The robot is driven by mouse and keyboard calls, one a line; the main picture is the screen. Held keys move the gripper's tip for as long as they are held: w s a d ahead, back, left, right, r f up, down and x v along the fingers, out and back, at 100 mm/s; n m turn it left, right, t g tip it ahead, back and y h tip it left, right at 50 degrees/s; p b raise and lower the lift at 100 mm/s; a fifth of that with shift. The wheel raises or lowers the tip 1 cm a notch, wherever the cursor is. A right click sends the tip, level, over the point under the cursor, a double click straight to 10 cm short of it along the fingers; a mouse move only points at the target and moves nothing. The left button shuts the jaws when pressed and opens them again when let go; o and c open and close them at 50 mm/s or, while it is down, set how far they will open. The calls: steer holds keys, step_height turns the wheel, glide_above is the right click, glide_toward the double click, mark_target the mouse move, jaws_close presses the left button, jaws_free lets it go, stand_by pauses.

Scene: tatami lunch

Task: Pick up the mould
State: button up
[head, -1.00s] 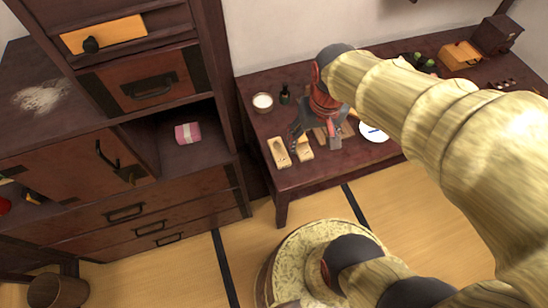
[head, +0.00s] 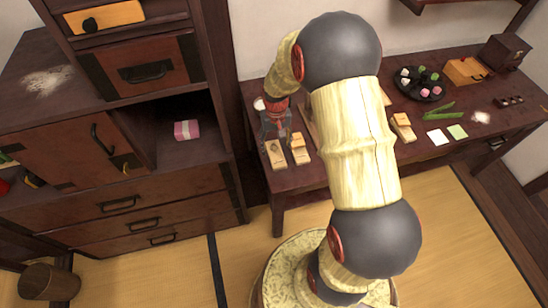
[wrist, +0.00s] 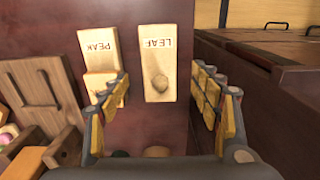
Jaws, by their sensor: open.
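Two pale wooden moulds lie side by side near the left end of the low table. The one marked LEAF (wrist: 166,50), with a rounded hollow, is also in the head view (head: 276,153). The one marked PEAK (wrist: 98,50) lies beside it and also shows in the head view (head: 299,149); the left finger partly covers it in the wrist view. My gripper (wrist: 160,77) is open and empty, above the moulds. The LEAF mould appears between its fingers, with no visible contact. In the head view my gripper (head: 274,128) is just behind the moulds.
The dark low table (head: 292,185) stands beside a tall cabinet (head: 165,195), close on the left. A slotted wooden piece (wrist: 42,92) lies near the PEAK mould. Another pale wooden block (head: 403,126), a black tray of sweets (head: 432,94) and an orange box (head: 465,71) stand farther right.

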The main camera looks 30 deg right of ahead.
mark_target(276, 154)
step_height(276, 154, down, 6)
steer(key=b, duration=0.2)
steer(key=shift+r+b, duration=0.25)
steer(key=shift+b, duration=0.05)
steer(key=c, duration=0.3)
steer(key=c, duration=1)
steer(key=shift+o, duration=0.2)
steer(key=shift+r, duration=0.15)
